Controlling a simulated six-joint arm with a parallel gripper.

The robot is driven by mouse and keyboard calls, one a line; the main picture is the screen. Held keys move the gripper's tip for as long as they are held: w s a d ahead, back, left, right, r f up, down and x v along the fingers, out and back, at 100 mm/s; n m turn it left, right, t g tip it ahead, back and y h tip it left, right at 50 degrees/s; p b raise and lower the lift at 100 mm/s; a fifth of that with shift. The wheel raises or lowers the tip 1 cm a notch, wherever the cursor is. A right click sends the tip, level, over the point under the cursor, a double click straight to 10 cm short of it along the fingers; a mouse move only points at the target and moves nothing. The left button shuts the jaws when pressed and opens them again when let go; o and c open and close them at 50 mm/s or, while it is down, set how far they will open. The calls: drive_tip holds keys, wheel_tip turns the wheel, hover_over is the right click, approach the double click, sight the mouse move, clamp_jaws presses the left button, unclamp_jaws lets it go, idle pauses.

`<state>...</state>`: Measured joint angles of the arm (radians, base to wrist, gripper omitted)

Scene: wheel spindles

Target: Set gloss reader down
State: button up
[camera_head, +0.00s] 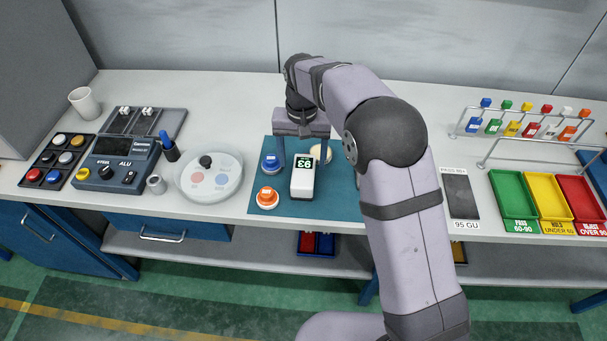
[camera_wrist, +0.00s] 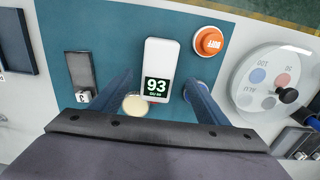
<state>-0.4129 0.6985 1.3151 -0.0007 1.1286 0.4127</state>
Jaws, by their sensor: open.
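The gloss reader (camera_head: 302,183) is a white block with a dark display reading 93 in green. It appears to rest on the teal mat (camera_head: 337,205), and it also shows in the wrist view (camera_wrist: 160,55). My gripper (camera_head: 304,160) is open above the display end of the reader. In the wrist view its two blue fingers (camera_wrist: 157,88) stand on either side of the reader with gaps between. My arm hides the right part of the mat in the head view.
An orange button (camera_head: 267,197) and a blue button (camera_head: 270,163) stand left of the reader. A cream disc (camera_wrist: 135,104) lies close by. A round palette (camera_head: 209,178) is farther left. A dark panel (camera_head: 459,197) and green, yellow and red trays (camera_head: 514,201) are right.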

sight(303, 171)
drive_tip(key=shift+d+f+p, duration=0.15)
drive_tip(key=shift+f+p, duration=1.25)
drive_tip(key=shift+f, duration=1.2)
drive_tip(key=shift+w, duration=0.1)
drive_tip(key=c, duration=1.7)
drive_tip(key=shift+r, duration=0.2)
wheel_tip(303, 171, up, 10)
drive_tip(key=b, duration=0.3)
drive_tip(key=shift+f, duration=0.1)
